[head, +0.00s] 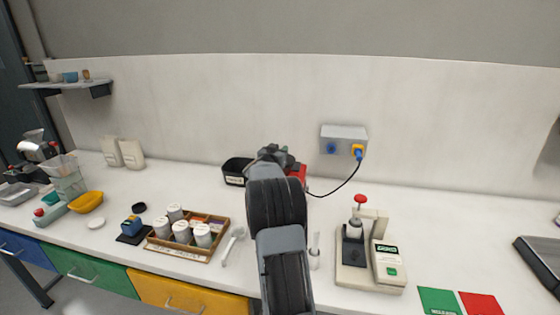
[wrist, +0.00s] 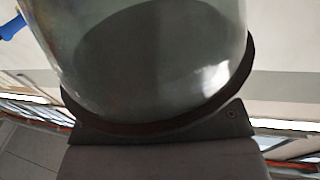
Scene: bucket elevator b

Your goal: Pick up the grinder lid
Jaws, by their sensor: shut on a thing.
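A clear, dome-shaped lid (wrist: 140,60) with a dark rim fills the upper middle of the wrist view, very close to the camera. I take it to be the grinder lid. My gripper (head: 272,154) is shut on it; the fingertips are not clearly seen. In the head view my own arm covers the middle of the counter and hides the lid. A red appliance (head: 298,172), probably the grinder, shows partly behind my arm, with a black cable running right to the wall socket.
A black bin (head: 236,171) stands just left of my arm. A wooden tray (head: 187,252) with white jars and a white spoon (head: 233,244) lie nearer the front. A press-like device with a red knob (head: 360,199) stands to the right. The counter behind it is clear.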

